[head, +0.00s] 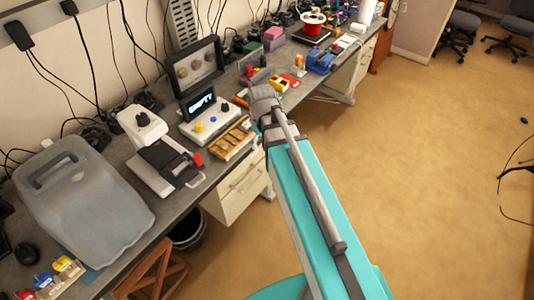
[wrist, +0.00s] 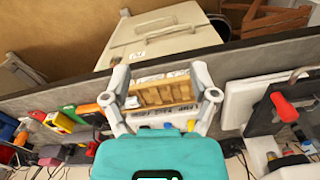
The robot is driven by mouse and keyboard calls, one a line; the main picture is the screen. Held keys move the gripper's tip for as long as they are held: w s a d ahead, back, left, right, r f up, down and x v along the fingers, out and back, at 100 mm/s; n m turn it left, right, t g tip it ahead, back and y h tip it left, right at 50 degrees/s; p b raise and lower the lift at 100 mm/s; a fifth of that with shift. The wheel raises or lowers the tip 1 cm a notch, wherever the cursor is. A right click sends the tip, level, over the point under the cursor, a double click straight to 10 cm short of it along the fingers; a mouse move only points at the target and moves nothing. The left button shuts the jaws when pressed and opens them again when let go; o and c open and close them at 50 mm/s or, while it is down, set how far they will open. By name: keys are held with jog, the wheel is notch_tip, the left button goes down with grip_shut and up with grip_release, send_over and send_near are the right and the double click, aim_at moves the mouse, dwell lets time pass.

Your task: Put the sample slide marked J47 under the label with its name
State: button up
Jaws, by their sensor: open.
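A wooden tray (head: 233,138) with slots lies near the front edge of the bench, beside the white console. In the wrist view the tray (wrist: 160,94) shows between my fingers. In the head view my arm's end hides the fingers.
A white console (head: 212,122) with a screen reading "EMPTY" stands behind the tray. A microscope-like device (head: 165,155) and a translucent bin (head: 85,205) stand to the left. Coloured items (head: 283,82) lie to the right. A drawer cabinet (head: 235,190) is below the bench.

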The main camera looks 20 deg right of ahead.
jog(key=s+m, duration=0.4)
jog(key=s, duration=0.1)
jog(key=shift+s+m, duration=0.25)
jog(key=shift+m, duration=0.15)
dwell(0.9)
